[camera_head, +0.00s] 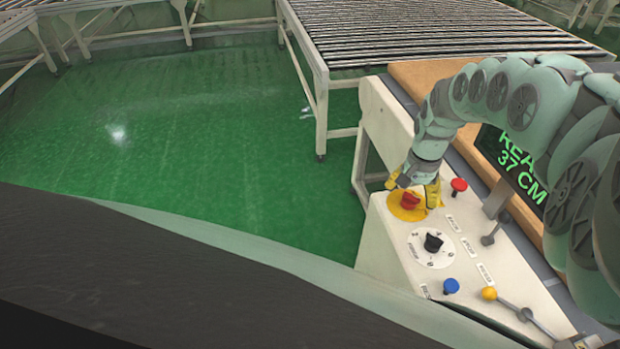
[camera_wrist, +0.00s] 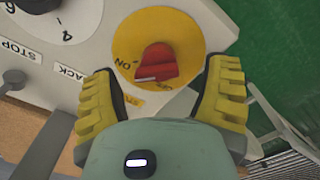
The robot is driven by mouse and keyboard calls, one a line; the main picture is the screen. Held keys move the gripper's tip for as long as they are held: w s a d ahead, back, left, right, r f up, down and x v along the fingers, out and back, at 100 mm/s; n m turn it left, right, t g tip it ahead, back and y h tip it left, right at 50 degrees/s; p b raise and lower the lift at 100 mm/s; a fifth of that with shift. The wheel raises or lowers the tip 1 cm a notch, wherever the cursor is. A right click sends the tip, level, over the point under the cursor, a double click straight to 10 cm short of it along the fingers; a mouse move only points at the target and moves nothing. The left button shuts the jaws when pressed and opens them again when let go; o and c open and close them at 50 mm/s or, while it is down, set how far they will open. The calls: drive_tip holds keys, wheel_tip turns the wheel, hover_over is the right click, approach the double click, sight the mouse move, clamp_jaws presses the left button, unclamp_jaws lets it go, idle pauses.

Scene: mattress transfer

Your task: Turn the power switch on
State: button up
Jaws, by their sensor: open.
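The power switch is a red rotary knob (camera_head: 411,201) on a round yellow plate (camera_head: 398,210), at the far end of the white control panel. In the wrist view the red knob (camera_wrist: 158,63) sits on the yellow plate (camera_wrist: 190,32), which carries an "ON" mark to the left of the knob. My gripper (camera_head: 413,189) is over the plate. In the wrist view my gripper (camera_wrist: 165,88) has its yellow fingers apart, one on each side of the knob's near end. I cannot tell whether either finger touches the knob.
The panel also bears a black dial (camera_head: 433,243), a red button (camera_head: 459,185), a blue button (camera_head: 451,286) and a yellow-knobbed lever (camera_head: 489,293). A green display (camera_head: 515,165) reads 37 CM. A roller conveyor (camera_head: 420,30) stands behind. Green floor (camera_head: 180,130) lies open at left.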

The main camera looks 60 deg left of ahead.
sight(412, 195)
wheel_tip(412, 195, up, 10)
drive_tip(key=shift+d+r, duration=0.15)
drive_tip(key=shift+r, duration=0.1)
idle(0.4)
idle(0.5)
